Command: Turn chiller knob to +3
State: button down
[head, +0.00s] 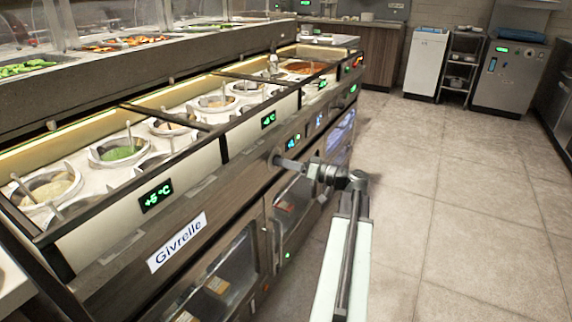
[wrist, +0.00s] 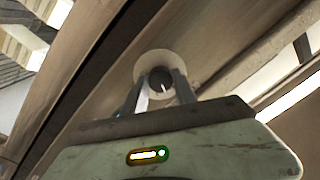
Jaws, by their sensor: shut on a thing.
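The chiller knob (wrist: 160,79) is a dark round knob on a pale round base, on the chiller's front panel. A short white mark shows on its face. My gripper (wrist: 161,88) has one finger on each side of the knob and is shut on it. In the head view my gripper (head: 282,162) reaches the front panel from the right and hides most of the knob. The nearest green display (head: 156,196) reads +5 °C. A second green display (head: 268,120) is too small to read surely. A small lit blue-green display (head: 293,142) sits just beyond the gripper.
The chiller counter (head: 190,205) carries a "Givrelle" label (head: 177,242) and several sauce wells with ladles (head: 118,152). Glass-fronted doors (head: 222,283) lie below the panel. The tiled floor (head: 450,200) to the right is clear. Grey and white appliances (head: 513,78) stand at the back.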

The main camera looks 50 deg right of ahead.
jog(key=m, duration=0.5)
jog(key=shift+m, duration=0.3)
dwell(0.4)
jog(key=c, duration=1)
grip_release()
jog(key=v, duration=0.7)
jog(key=shift+s+b, duration=0.35)
jog(key=shift+s, duration=0.1)
jog(key=shift+f, duration=0.15)
